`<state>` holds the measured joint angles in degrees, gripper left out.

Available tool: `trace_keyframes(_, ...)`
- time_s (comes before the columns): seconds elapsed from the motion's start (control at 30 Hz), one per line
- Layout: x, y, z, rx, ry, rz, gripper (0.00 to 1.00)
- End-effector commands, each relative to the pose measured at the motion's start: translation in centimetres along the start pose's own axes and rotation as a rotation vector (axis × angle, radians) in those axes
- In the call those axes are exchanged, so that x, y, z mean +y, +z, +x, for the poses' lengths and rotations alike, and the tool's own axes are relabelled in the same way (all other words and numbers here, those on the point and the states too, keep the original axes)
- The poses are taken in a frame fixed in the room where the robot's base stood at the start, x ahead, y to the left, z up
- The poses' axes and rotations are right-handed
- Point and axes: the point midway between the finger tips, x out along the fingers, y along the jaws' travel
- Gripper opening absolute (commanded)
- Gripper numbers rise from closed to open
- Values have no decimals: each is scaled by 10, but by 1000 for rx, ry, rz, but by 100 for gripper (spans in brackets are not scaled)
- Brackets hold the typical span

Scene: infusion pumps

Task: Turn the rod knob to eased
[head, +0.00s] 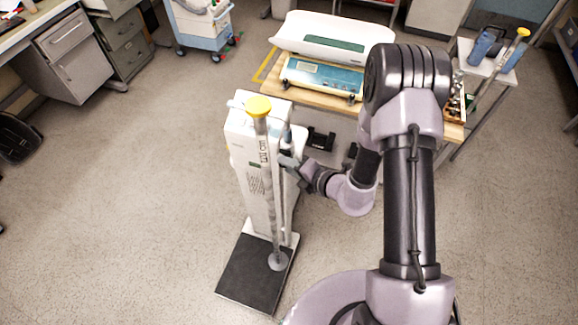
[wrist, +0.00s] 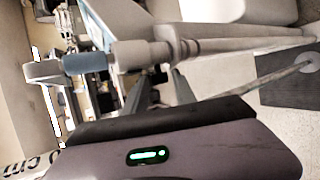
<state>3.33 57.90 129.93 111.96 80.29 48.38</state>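A tall column scale stands on the floor in the head view, with a white body (head: 262,190) and a yellow-capped measuring rod (head: 268,190). My gripper (head: 288,160) is beside the upper rod, from the right. In the wrist view a grey rod with a stepped collar (wrist: 145,53) and a blue sleeve (wrist: 86,62) runs across the top. My gripper's two fingers (wrist: 163,80) point up at the underside of this collar, with their tips close together. The rod knob cannot be made out clearly; the fingertips and collar hide that spot, and I cannot tell whether anything is between them.
The scale's dark platform (head: 252,272) is at the floor. A wooden table (head: 310,96) with a baby scale (head: 335,45) stands behind and right. A blue-white cart (head: 200,28) and grey drawers (head: 75,55) are at the back left.

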Motion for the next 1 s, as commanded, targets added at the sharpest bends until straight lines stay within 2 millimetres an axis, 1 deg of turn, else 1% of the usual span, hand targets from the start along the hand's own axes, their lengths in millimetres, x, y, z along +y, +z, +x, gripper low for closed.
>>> trace_keyframes(0.27,0,0,2,0,0,1,32)
trace_keyframes(0.4,0,0,2,0,0,0,5)
trace_keyframes(0.43,0,0,2,0,0,0,0)
trace_keyframes(0.77,4,0,0,1,-31,-13,0)
trace_keyframes(1.0,12,0,-1,4,-157,-67,0)
